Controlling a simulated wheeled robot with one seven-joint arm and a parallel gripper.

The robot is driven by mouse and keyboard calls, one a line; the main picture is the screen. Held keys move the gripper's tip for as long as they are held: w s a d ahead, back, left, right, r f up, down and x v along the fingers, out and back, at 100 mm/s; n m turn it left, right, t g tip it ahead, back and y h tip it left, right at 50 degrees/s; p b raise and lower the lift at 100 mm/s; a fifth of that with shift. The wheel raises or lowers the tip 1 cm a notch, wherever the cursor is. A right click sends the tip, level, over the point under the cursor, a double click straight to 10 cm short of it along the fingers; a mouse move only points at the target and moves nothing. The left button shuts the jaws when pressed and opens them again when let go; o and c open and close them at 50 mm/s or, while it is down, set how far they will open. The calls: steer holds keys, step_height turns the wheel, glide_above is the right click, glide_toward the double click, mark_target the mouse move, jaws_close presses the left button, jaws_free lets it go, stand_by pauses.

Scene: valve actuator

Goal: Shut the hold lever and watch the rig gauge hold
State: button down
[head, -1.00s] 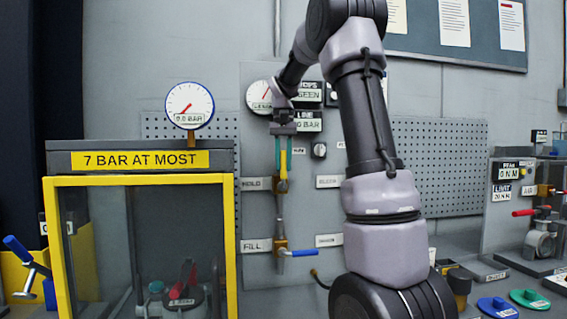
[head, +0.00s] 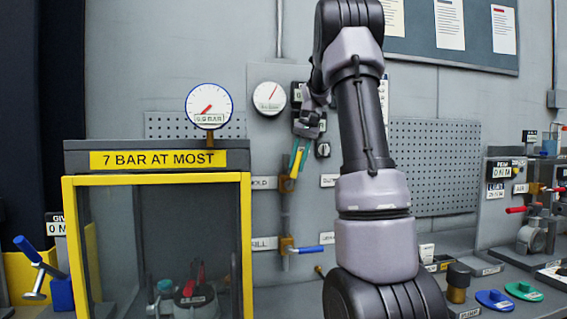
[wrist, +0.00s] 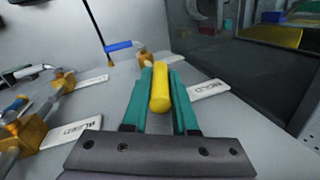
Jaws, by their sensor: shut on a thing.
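The yellow hold lever (head: 297,164) sits on a brass valve beside the HOLD label (head: 263,183). The lever leans up and to the right from its pivot. My gripper (head: 295,168) has its teal fingers shut on the lever. In the wrist view the lever (wrist: 160,90) lies between my two fingers (wrist: 160,72). The rig gauge (head: 209,104) is a round white dial above the yellow-framed cabinet. Its red needle points low and left; its small digital figures are too blurred to be sure of.
A second dial (head: 269,98) is on the panel. Below the hold valve, a blue lever (head: 308,250) lies level at the FILL label (head: 263,243). The cabinet (head: 155,180), marked 7 BAR AT MOST, stands left. A knob (head: 322,150) is close right of my gripper.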

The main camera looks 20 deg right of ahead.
steer(key=s+d+f+t+y, duration=0.1)
steer(key=d+f+y, duration=0.4)
steer(key=y, duration=0.6)
steer(key=shift+d+f+t+y, duration=0.3)
steer(key=shift+d+f+t, duration=0.05)
steer(key=shift+t, duration=0.25)
steer(key=shift+s, duration=0.1)
steer(key=c, duration=0.7)
jaws_free()
steer(key=v, duration=1)
steer(key=shift+s+d, duration=0.15)
steer(key=shift+d, duration=0.2)
